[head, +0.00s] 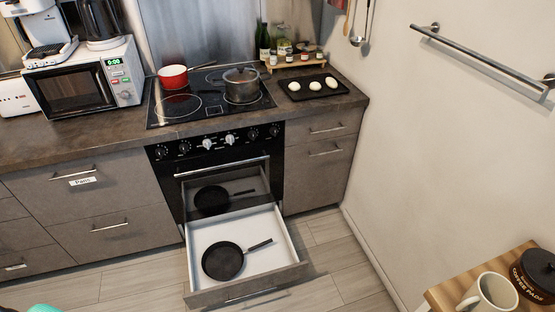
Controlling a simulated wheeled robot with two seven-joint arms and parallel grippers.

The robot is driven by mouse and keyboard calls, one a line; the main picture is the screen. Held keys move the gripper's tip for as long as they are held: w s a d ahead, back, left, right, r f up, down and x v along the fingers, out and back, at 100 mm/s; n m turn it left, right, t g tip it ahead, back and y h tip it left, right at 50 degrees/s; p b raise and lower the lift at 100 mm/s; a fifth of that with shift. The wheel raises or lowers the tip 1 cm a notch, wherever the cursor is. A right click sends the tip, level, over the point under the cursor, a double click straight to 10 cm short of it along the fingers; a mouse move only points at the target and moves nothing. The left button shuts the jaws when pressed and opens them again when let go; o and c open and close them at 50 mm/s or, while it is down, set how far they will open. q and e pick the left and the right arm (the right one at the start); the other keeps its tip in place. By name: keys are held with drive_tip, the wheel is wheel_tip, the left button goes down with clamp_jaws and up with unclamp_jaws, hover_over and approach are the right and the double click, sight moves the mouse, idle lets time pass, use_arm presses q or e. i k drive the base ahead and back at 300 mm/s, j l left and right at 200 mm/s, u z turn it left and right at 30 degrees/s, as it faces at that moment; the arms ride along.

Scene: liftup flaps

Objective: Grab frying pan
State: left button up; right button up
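A black frying pan (222,261) lies flat inside the open white drawer (264,225) under the oven. Its handle (260,244) points to the right and slightly back. A dark pan shape (212,198) also shows in the glossy oven door above the drawer; it looks like a reflection. Neither of my grippers is in view. A small teal shape sits at the bottom left edge, too cut off to identify.
The stove (210,97) holds a red pan (173,77) and a grey pot (241,86). A black tray (313,87) is beside it. A wooden table (450,297) with a mug (489,293) stands at the lower right. The floor around the drawer is clear.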

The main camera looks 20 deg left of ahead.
sight(223, 260)
drive_tip(key=u, duration=0.8)
drive_tip(key=z, duration=0.1)
